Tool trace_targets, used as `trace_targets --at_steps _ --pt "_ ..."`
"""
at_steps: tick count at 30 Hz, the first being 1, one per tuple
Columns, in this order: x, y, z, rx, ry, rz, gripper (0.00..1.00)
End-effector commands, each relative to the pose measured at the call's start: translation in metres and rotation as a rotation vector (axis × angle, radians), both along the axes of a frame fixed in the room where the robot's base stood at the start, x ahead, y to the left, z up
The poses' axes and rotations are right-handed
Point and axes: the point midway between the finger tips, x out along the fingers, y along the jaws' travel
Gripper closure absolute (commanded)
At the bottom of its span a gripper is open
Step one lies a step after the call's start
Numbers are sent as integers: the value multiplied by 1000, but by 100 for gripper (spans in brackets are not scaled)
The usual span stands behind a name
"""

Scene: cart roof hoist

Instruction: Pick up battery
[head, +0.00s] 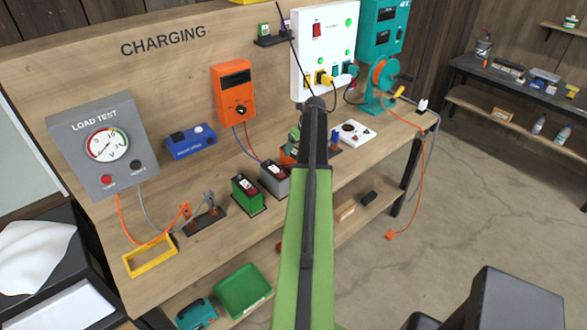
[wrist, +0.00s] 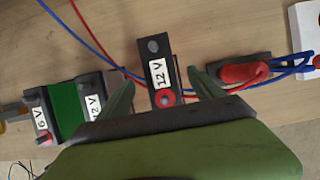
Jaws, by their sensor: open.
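A dark battery (wrist: 155,58) with a "12 V" label and a red terminal stands between the two green fingers of my gripper (wrist: 162,80) in the wrist view. The fingers are open, one on each side, with visible gaps to the battery. Left of it are a green battery (wrist: 68,112) labelled "6 V" and a dark one with a partly hidden label (wrist: 93,108). In the head view, a green battery (head: 246,194) and a grey battery (head: 275,178) stand on the bench. My arm covers the bench beyond them there, and my fingers cannot be made out.
Red and blue leads run from the orange meter (head: 234,94) to the bench. A load tester (head: 103,147), yellow frame (head: 150,256) and terminal stand (head: 200,222) are left.

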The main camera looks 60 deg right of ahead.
Motion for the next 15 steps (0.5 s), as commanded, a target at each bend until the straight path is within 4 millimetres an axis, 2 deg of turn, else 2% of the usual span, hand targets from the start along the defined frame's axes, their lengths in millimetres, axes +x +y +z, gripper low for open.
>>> trace_targets --at_steps 4,11,15 --pt "3 -1 -9 0 0 0 25" --pt "16 -6 -47 0 0 -1 25" --pt "18 -7 -47 0 0 -1 25"
